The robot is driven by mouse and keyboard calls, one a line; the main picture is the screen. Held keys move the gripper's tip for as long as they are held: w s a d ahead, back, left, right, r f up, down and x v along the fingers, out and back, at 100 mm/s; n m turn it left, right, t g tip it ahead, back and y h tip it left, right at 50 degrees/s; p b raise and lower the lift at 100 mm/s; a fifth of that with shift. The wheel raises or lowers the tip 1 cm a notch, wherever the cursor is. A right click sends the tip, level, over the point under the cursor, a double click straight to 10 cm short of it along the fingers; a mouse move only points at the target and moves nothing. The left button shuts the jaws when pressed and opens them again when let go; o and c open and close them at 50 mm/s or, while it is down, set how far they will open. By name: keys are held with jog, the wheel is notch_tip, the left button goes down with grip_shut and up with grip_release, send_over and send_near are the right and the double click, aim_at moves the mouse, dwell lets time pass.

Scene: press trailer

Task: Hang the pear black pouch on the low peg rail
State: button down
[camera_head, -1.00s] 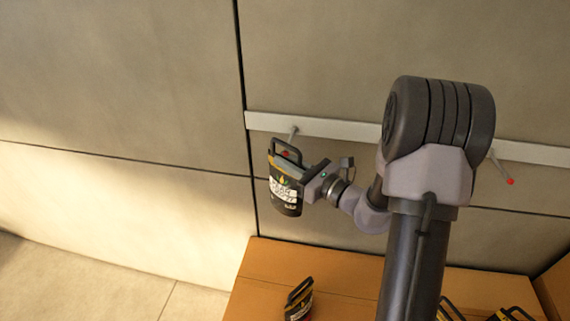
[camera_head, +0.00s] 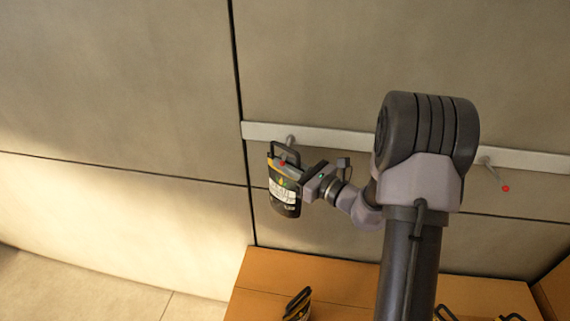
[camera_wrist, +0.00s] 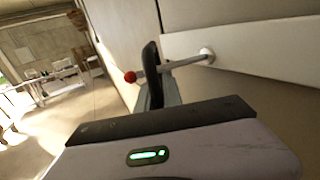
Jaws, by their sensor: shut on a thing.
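The black pouch (camera_head: 284,197), with a yellow band, a pale label and a looped handle, hangs upright in front of the low peg rail (camera_head: 340,137). My gripper (camera_head: 301,186) is shut on its right side. The left peg (camera_head: 289,144) has a red tip that shows inside the handle loop. In the wrist view the handle (camera_wrist: 152,65) is nearly edge-on, and the peg (camera_wrist: 180,64) shows on both sides of it, so it appears to pass through the loop. Contact between handle and peg cannot be told. The gripper's fingertips are mostly hidden.
A second red-tipped peg (camera_head: 494,174) sticks out farther right on the rail and looks empty. Below is an orange-brown surface (camera_head: 270,275) with more black pouches, one at its front (camera_head: 298,304). The wall left of the rail is bare.

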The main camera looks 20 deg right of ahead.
jog(key=shift+w+d+f+b, duration=0.3)
jog(key=shift+w+f+b, duration=0.1)
jog(key=shift+f+b, duration=0.25)
dwell(0.6)
dwell(0.3)
